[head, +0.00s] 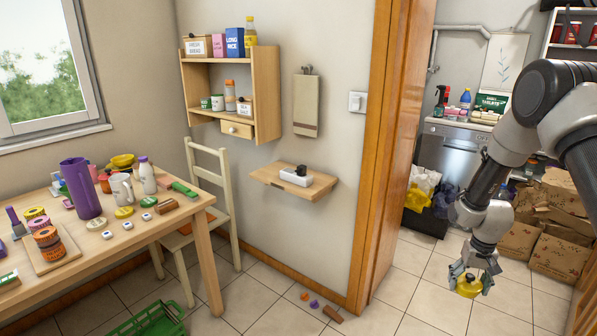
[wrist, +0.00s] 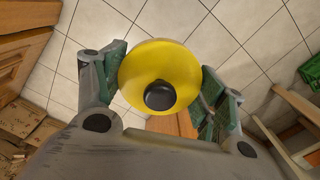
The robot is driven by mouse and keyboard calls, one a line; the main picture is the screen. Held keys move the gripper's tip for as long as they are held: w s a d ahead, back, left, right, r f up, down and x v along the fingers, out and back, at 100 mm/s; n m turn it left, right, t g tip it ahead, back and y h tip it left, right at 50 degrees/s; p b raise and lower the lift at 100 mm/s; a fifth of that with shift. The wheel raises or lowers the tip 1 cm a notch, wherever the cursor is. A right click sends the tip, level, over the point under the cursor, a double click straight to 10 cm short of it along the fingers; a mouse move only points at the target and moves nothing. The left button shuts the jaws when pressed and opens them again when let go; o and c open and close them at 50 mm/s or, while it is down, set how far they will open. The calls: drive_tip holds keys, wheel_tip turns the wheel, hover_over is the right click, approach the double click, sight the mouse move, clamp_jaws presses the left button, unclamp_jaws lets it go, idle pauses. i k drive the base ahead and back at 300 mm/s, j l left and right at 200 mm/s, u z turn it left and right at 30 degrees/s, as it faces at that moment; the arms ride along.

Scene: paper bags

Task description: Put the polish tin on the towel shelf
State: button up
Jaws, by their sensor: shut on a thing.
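My gripper (head: 468,280) hangs over the tiled floor at the right, in front of the doorway. It is shut on a round yellow tin (wrist: 150,55) with a black knob, seen from above between the green finger pads in the wrist view. The yellow tin (head: 468,290) is clear of any shelf; no label shows, so I cannot confirm it is the polish tin. No shelf in view is plainly marked as the towel shelf. A beige towel (head: 306,108) hangs on the wall above a small wooden ledge (head: 270,180) and right of a wooden wall shelf (head: 266,95).
The ledge carries a white block with a black top (head: 297,175). The wall shelf holds boxes and jars. A crowded table (head: 175,230) and chair (head: 222,190) stand left. Paper bags (head: 560,258) pile up at right. A brown block (head: 333,313) lies on the floor.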

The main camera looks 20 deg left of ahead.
sight(275, 174)
drive_tip(key=i+j+u, duration=0.1)
drive_tip(key=j, duration=0.3)
drive_tip(key=i+j, duration=0.2)
drive_tip(key=j, duration=0.2)
drive_tip(key=i+j+u, duration=0.15)
drive_tip(key=j, duration=0.3)
drive_tip(key=i+j, duration=0.15)
drive_tip(key=j, duration=0.25)
drive_tip(key=i+j+u, duration=0.15)
drive_tip(key=j, duration=0.2)
drive_tip(key=i+j+u, duration=0.1)
drive_tip(key=j, duration=0.3)
drive_tip(key=i, duration=0.1)
